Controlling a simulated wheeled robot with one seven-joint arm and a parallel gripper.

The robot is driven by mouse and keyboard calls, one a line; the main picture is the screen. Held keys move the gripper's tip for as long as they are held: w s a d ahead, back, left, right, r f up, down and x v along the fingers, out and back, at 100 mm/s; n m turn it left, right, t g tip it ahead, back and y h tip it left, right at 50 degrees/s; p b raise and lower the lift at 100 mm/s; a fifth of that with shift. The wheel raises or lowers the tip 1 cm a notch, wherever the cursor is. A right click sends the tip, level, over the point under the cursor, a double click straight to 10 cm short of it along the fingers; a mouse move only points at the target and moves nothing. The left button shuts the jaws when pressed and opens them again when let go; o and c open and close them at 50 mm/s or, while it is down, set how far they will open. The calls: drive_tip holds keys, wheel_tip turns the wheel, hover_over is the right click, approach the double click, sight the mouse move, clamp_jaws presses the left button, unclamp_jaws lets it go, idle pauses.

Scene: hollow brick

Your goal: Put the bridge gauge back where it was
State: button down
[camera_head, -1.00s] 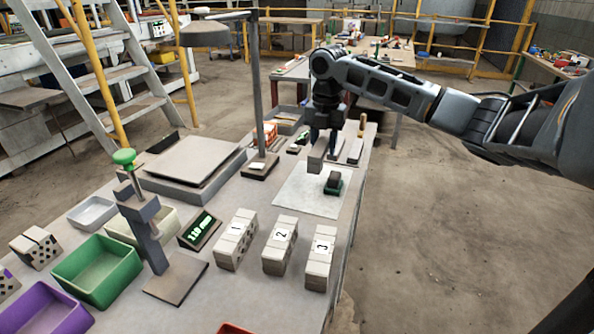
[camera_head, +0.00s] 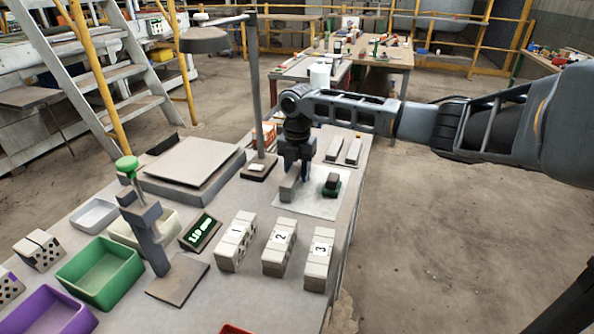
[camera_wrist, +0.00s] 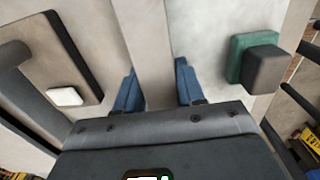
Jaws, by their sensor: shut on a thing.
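My gripper (camera_head: 296,164) is shut on a long plain grey bar, likely the bridge gauge (camera_head: 288,188). It hangs below the fingers at the left edge of a pale sheet (camera_head: 315,207); whether it touches the sheet is unclear. In the wrist view the bar (camera_wrist: 146,45) runs between the blue fingers (camera_wrist: 158,88) and on past the top edge. A green-based dark block (camera_head: 331,184) stands on the sheet, right of the gripper and apart from it; it also shows in the wrist view (camera_wrist: 262,66).
Two similar bars (camera_head: 352,152) lie behind the sheet. A lamp base (camera_head: 258,170) stands close left of the gripper. Numbered blocks (camera_head: 279,248), a display (camera_head: 199,231) and a green-knobbed stand (camera_head: 148,232) are in front. The sheet's front part is bare.

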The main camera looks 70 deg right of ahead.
sight(297, 167)
drive_tip(key=shift+f, duration=0.1)
drive_tip(key=c, duration=0.7)
unclamp_jaws()
wheel_tip(297, 167, up, 12)
drive_tip(key=shift+r+b, duration=0.15)
drive_tip(key=shift+b, duration=0.35)
